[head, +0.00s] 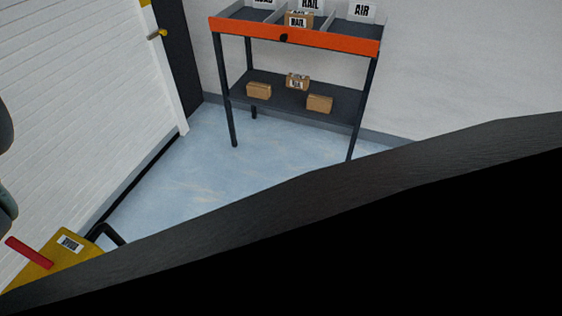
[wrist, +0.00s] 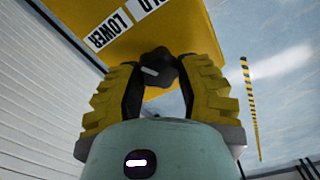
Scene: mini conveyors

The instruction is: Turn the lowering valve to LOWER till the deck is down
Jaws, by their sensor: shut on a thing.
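In the wrist view, the lowering valve is a dark knob (wrist: 158,66) on a yellow panel (wrist: 190,28). A short white mark shows on the knob, lying nearly sideways with its left end slightly higher. A white LOWER label (wrist: 110,30) is up and left of the knob, and a second, cut-off label (wrist: 152,5) is above it. My gripper (wrist: 159,80) has its yellow, black-padded fingers shut on the knob from both sides. The gripper is not visible in the head view. I cannot see the deck clearly enough to judge its height.
In the head view, a yellow unit (head: 62,262) with a red bar (head: 29,252) stands at the lower left. An orange-edged shelf (head: 330,41) with several small boxes stands against the back wall. Blue floor (head: 185,175) is clear between. A large dark surface covers the lower right.

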